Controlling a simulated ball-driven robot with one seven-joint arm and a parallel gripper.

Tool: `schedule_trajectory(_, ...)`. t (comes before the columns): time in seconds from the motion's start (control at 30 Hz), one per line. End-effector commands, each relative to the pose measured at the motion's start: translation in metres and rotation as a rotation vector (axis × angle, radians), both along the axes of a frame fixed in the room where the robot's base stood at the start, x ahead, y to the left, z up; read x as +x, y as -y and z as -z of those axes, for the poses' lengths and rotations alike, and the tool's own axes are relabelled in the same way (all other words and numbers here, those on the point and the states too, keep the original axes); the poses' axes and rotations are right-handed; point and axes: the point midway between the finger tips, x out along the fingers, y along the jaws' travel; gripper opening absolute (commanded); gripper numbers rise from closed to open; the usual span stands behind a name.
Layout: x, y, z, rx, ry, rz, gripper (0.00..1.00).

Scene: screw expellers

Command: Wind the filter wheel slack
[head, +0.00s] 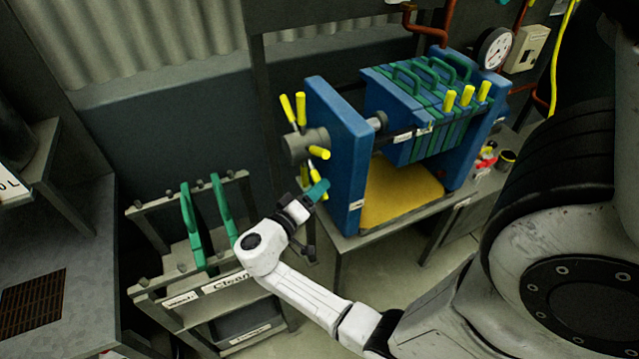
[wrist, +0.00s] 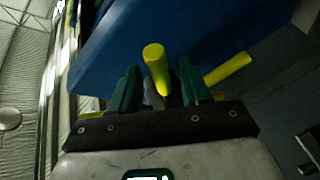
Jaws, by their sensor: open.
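The filter wheel, a grey hub (head: 305,146) with several yellow handles (head: 301,108), stands on the left face of the blue end plate (head: 340,150) of the filter press. My gripper (head: 317,190) is at the wheel's lower handles, with its green fingers pointing at the plate. In the wrist view my gripper (wrist: 160,88) is open, and one yellow handle (wrist: 156,68) shows between the fingers. I cannot tell if either finger touches it. Another yellow handle (wrist: 228,68) sticks out to the right of the fingers. The hub is mostly hidden in the wrist view.
Blue plates with green handles (head: 430,72) are stacked on the press above a yellow tray (head: 400,198). A grey rack (head: 180,290) labelled "Clean" holds two green-framed plates (head: 192,225) left of my arm. A pressure gauge (head: 494,48) is at the back right.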

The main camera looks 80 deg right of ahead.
Motion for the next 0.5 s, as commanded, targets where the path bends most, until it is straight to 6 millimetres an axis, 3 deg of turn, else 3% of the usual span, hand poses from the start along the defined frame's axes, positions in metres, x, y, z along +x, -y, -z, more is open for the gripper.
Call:
schedule_trajectory(0.2,-0.006,0.016,0.0,0.001,-0.001,-0.001,0.47)
schedule_trajectory(0.5,-0.007,0.018,0.0,0.001,0.0,-0.001,0.47)
